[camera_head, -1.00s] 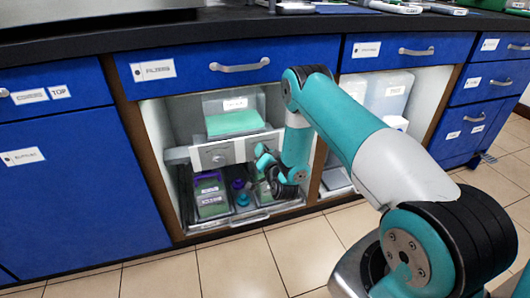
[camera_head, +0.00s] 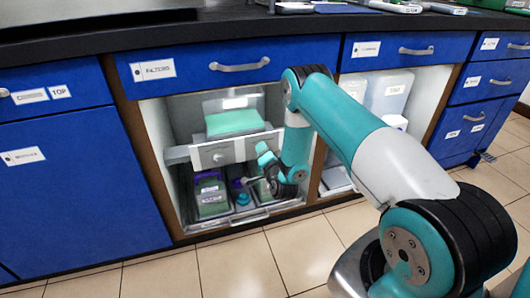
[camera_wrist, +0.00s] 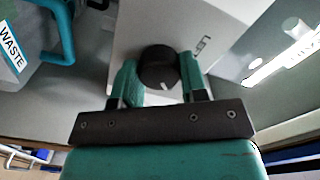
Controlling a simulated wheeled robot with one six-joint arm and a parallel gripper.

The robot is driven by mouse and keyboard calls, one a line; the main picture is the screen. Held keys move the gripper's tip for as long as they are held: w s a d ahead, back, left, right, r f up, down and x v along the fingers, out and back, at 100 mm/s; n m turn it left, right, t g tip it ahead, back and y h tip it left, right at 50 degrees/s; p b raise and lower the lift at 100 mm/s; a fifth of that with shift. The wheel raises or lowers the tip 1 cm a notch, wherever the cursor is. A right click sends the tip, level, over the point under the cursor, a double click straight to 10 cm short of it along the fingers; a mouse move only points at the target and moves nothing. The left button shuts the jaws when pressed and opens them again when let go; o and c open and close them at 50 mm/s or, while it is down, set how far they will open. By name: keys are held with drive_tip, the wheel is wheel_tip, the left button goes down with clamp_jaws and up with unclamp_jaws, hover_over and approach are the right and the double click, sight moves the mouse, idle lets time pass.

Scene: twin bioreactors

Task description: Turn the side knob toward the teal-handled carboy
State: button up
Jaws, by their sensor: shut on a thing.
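A round black side knob (camera_wrist: 160,68) with a short white mark on its near edge sits on a pale panel (camera_wrist: 125,40) in the wrist view. My gripper (camera_wrist: 158,80) has its two teal fingers on either side of the knob and is shut on it. The teal-handled carboy (camera_wrist: 22,70) is at the upper left of the wrist view, with a teal handle (camera_wrist: 66,45) and a "WASTE" label. In the head view, my gripper reaches into the open cabinet, and the side knob is hidden behind my arm.
Blue drawers border the opening. The tiled floor in front (camera_head: 240,265) is clear.

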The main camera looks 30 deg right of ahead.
drive_tip(key=o, duration=0.9)
drive_tip(key=p+v, duration=0.2)
drive_tip(key=v, duration=0.2)
drive_tip(key=p+v, duration=0.3)
drive_tip(key=v, duration=0.1)
drive_tip(key=p+v, duration=0.3)
drive_tip(key=v, duration=0.1)
drive_tip(key=shift+r, duration=0.4)
drive_tip(key=shift+s+p, duration=0.1)
drive_tip(key=shift+p, duration=0.85)
drive_tip(key=p+v, duration=0.1)
drive_tip(key=p, duration=0.3)
drive_tip(key=p+v, duration=0.2)
drive_tip(key=p, duration=0.1)
drive_tip(key=p+v, duration=0.2)
drive_tip(key=p, duration=0.2)
drive_tip(key=shift+s+a+f+p, duration=0.1)
drive_tip(key=shift+s+f+p, duration=0.05)
drive_tip(key=shift+f+p, duration=0.2)
